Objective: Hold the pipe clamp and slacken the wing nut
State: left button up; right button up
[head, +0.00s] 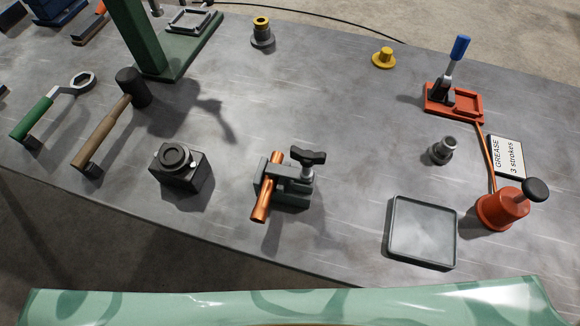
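The pipe clamp (289,199) stands on the grey workbench near its front edge, left of the tray. It is a dark grey block around a copper pipe (261,203) that slants through it. The black wing nut (308,156) sits on top of an upright post at the clamp's right side. Nothing touches the clamp or the wing nut. How tight the nut is cannot be told. Neither of my grippers shows in the head view.
A black block with a round top (178,167) stands left of the clamp, with a mallet (108,128) and a green-handled wrench (52,105) beyond. At right are a shallow tray (391,232), an orange grease pot (497,211) and a grey fitting (441,151). Bench behind the clamp is clear.

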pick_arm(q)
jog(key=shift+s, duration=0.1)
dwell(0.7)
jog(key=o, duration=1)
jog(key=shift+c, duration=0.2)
